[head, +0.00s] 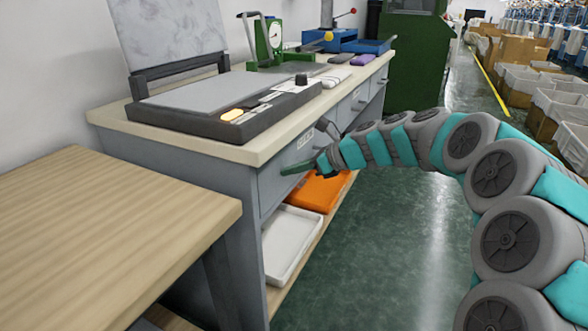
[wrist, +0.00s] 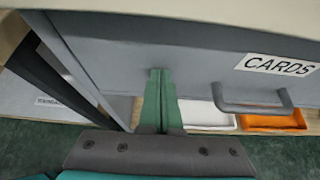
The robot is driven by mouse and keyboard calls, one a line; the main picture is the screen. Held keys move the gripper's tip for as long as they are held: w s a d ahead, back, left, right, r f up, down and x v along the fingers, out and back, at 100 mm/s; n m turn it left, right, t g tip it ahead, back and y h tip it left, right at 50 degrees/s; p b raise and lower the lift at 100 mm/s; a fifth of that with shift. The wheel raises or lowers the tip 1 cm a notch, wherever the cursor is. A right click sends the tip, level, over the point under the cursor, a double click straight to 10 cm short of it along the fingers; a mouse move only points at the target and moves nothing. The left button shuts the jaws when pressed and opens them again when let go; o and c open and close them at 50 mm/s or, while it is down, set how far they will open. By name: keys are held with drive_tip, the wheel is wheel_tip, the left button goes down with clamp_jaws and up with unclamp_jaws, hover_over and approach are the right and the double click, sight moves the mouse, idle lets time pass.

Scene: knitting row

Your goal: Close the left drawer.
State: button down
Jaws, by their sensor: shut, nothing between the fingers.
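The left drawer (head: 275,180) is at the near end of the grey workbench, under its pale top. Its grey front fills much of the wrist view (wrist: 130,55), with a "CARDS" label (wrist: 277,65) and a grey bar handle (wrist: 255,107). The front looks about in line with the bench, but I cannot tell whether a small gap is left. My gripper (head: 288,170) is shut and empty. Its green fingers (wrist: 160,75) point at the drawer front, left of the handle, and are at or very near its surface. Exact contact is unclear.
A white tray (head: 290,245) and an orange tray (head: 318,190) lie on the shelf below the drawers. A wooden table (head: 90,225) stands at the near left. A flat grey device (head: 225,105) sits on the bench top. The green floor beside the bench is clear.

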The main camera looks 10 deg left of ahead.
drive_tip(key=d+f+p+v, duration=0.1)
drive_tip(key=f+v, duration=0.1)
drive_tip(key=v, duration=1.1)
drive_tip(key=s+f+n+g+h, duration=0.25)
drive_tip(key=s+n, duration=0.35)
drive_tip(key=s, duration=0.5)
drive_tip(key=s+f+n+g+h, duration=0.1)
drive_tip(key=s+f+n+h, duration=0.4)
drive_tip(key=s, duration=0.6)
drive_tip(key=s+d+f+n+h, duration=0.1)
drive_tip(key=s+d+f+n, duration=0.1)
drive_tip(key=s+d, duration=0.3)
drive_tip(key=s+d+f+n+g+h, duration=0.1)
drive_tip(key=s+d+f+n, duration=0.2)
drive_tip(key=s, duration=0.5)
drive_tip(key=s+d+f+n+g+h, duration=0.1)
drive_tip(key=s+d+f+n+h, duration=0.1)
drive_tip(key=s+d+n, duration=0.3)
drive_tip(key=shift+s+d+f+n, duration=0.35)
drive_tip(key=shift+s+d, duration=0.5)
drive_tip(key=shift+s, duration=0.15)
